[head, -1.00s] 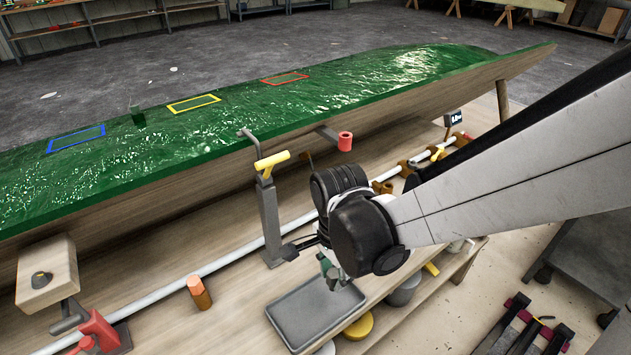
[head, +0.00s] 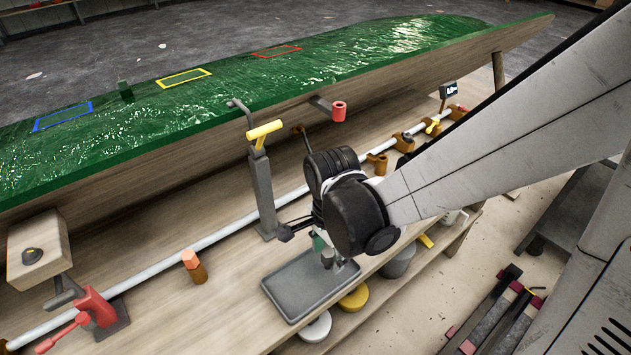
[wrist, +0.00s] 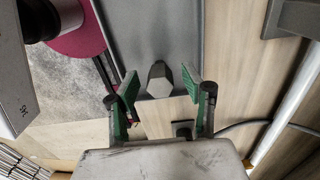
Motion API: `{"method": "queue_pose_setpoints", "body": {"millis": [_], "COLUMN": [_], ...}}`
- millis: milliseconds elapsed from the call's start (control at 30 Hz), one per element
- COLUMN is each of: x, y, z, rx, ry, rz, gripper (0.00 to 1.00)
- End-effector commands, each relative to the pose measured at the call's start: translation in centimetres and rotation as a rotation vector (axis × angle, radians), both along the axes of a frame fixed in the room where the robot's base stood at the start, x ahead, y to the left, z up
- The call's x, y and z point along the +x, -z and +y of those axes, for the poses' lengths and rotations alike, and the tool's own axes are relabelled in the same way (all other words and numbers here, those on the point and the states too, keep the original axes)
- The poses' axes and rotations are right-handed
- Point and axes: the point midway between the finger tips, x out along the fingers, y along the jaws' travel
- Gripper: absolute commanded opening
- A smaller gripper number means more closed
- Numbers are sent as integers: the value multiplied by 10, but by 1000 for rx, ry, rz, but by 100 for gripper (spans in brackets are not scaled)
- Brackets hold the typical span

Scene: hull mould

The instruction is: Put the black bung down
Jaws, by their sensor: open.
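The black bung (wrist: 158,80) shows in the wrist view as a small dark tapered block at the grey tray's near end. My gripper (wrist: 160,88) is open, with one green-padded finger on each side of the bung. Gaps show between the bung and both pads. In the head view my gripper (head: 326,254) is low over the right end of the grey tray (head: 290,301), on the bench's front edge. My wrist and fingers hide the bung there, so I cannot tell its exact contact with the tray.
A grey post with a yellow handle (head: 264,131) stands just behind the tray. A white pipe (head: 222,233) runs along the bench. An orange-brown plug (head: 194,267) stands left of the tray. The green hull mould (head: 230,85) lies behind.

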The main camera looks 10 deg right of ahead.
Motion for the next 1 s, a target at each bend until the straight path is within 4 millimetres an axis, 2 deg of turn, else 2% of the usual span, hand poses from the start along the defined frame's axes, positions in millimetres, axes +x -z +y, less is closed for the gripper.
{"method": "queue_pose_setpoints", "body": {"millis": [167, 267, 700, 1000], "x": [0, 0, 0, 0], "y": [-8, -21, -100, -124], "z": [0, 0, 0, -1], "rx": [0, 0, 0, 1], "ry": [0, 0, 0, -6], "rz": [0, 0, 0, -4], "gripper": [44, 44, 44, 44]}}
